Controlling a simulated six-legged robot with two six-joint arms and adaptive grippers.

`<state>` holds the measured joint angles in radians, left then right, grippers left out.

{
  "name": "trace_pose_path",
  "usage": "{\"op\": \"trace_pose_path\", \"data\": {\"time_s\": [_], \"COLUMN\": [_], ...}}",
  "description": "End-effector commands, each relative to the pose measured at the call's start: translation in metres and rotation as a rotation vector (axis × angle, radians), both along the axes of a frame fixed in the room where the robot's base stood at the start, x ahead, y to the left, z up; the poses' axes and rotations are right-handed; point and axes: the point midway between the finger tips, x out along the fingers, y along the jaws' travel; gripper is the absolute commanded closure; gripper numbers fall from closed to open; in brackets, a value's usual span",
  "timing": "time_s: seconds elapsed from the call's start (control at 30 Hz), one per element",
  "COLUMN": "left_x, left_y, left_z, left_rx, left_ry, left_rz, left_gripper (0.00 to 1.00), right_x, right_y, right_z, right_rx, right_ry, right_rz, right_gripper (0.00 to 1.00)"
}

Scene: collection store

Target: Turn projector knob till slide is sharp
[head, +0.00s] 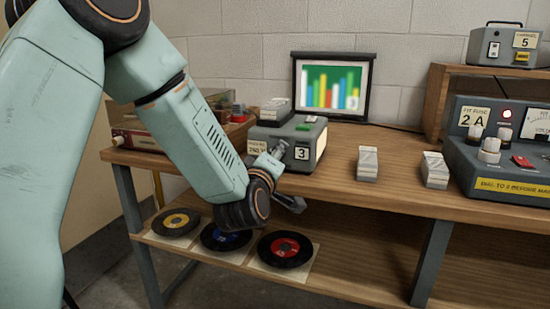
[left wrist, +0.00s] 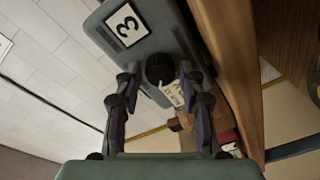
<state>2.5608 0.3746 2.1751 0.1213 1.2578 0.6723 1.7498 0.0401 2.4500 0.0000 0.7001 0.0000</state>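The projector (head: 312,148) is a grey box marked 3 on the wooden bench, partly hidden behind my left arm. Its round black knob (left wrist: 160,68) shows in the left wrist view, with a small tag beside it. The screen (head: 332,88) behind the projector shows coloured bars on green with soft, blurred edges. My left gripper (left wrist: 160,78) is open, with one finger on each side of the knob and gaps visible between. Whether the fingertips reach around the knob's depth is hard to tell. My right gripper is not in view.
Two small pale-topped blocks (head: 367,163) (head: 435,170) stand on the bench right of the projector. A grey control console (head: 500,160) is at the far right. Several records (head: 285,249) lie on the lower shelf. The bench front between projector and console is mostly clear.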

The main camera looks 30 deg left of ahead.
Motion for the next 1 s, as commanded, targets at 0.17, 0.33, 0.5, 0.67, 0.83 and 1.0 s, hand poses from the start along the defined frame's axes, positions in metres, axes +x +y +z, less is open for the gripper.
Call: {"op": "trace_pose_path", "data": {"time_s": [0.17,0.33,0.5,0.67,0.83,1.0], "left_x": [0.000,0.000,0.000,0.000,0.000,0.000], "left_y": [0.000,0.000,0.000,0.000,0.000,0.000], "left_z": [0.000,0.000,0.000,0.000,0.001,0.000], "left_rx": [0.000,0.000,0.003,0.091,0.244,0.330], "left_ry": [0.000,0.000,0.001,0.025,0.061,0.081], "left_rz": [0.000,0.000,0.000,0.001,-0.001,0.000], "left_gripper": [0.78,0.93,1.00,1.00,1.00,1.00], "right_x": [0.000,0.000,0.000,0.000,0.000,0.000], "right_y": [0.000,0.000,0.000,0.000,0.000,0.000], "right_z": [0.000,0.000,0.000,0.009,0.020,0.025], "right_rx": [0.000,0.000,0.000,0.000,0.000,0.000], "right_ry": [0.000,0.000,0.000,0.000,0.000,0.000], "right_rz": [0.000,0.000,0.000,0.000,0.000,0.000], "right_gripper": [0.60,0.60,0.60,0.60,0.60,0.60]}}
